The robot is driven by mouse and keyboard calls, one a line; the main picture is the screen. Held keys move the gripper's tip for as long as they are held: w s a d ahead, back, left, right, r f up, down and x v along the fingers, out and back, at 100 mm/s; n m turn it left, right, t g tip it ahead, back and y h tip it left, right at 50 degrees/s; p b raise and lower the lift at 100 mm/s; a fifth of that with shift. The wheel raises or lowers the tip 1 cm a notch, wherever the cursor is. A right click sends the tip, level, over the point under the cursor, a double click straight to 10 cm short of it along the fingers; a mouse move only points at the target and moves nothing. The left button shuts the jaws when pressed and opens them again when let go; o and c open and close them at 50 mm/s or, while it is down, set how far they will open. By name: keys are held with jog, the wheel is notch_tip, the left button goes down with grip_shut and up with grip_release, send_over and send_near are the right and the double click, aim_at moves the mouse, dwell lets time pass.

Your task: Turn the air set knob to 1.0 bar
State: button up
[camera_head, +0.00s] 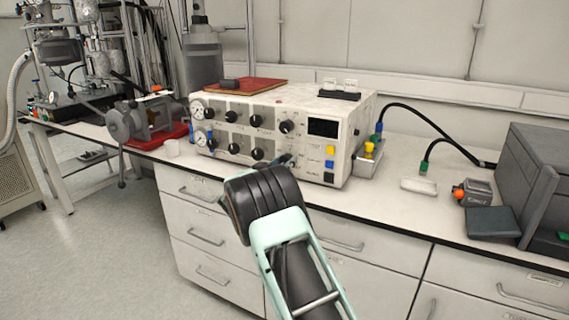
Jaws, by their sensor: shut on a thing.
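The white control box (318,165) stands on the bench, its front panel carrying two rows of black knobs, with two round gauges at the left, the upper gauge (197,109) and the lower gauge (199,138). The labels and gauge readings are too small to read, so I cannot tell which knob is the air set knob. My gripper (284,161) is at the lower right of the knob rows, shut on a knob there that is mostly hidden by the fingers and wrist. A bare black knob (257,153) sits just left of my gripper.
A dark display (323,127) and coloured buttons are right of the knobs. A red board (254,86) lies on top of the box. Drawers (205,237) are below the bench edge. A grey machine (535,185) is far right.

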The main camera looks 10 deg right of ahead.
jog(key=m+b, duration=0.2)
jog(key=m, duration=0.2)
jog(key=shift+f+b, duration=0.2)
jog(key=shift+b, duration=0.2)
jog(key=m+b, duration=0.2)
jog(key=shift+m, duration=0.4)
jog(key=m+b, duration=0.5)
jog(key=m, duration=0.2)
jog(key=m+b, duration=0.5)
jog(key=m, duration=0.1)
jog(key=shift+m, duration=0.3)
jog(key=m+b, duration=0.1)
jog(key=m, duration=0.2)
jog(key=shift+r, duration=0.1)
jog(key=shift+m, duration=1.6)
